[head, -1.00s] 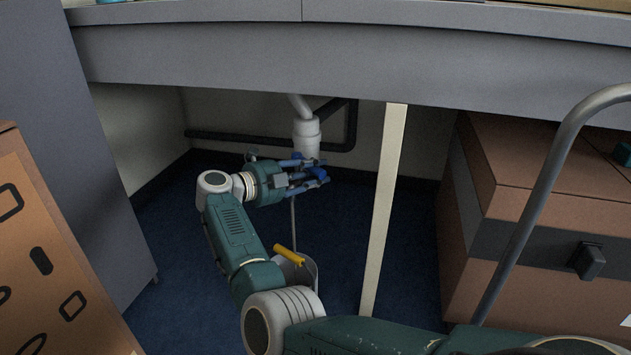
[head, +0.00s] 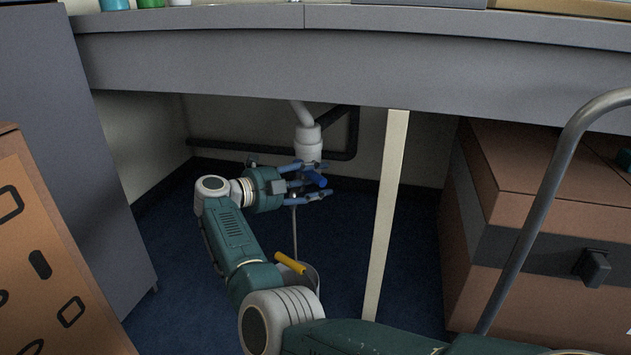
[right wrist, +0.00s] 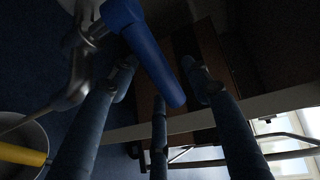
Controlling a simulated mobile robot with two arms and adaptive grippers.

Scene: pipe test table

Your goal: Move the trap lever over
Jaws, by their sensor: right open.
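The trap lever is a bright blue handle (right wrist: 155,60) on a metal valve body (right wrist: 82,55) in the right wrist view. It crosses in front of my fingers, its rounded free end lying between them. In the head view the lever (head: 315,180) shows below the white pipe fitting (head: 307,142) under the counter. My right gripper (head: 318,180) reaches in from the left with its darker blue fingers apart around the lever. Its fingers also show in the right wrist view (right wrist: 165,90). I cannot tell whether any finger touches the lever. My left gripper is out of view.
A bucket (head: 312,281) with a yellow grip (head: 290,263) stands near my right forearm. A pale post (head: 388,210) stands right of the gripper. The counter edge (head: 300,70) spans above. A brown case (head: 560,220) is at right, a grey cabinet (head: 85,130) at left.

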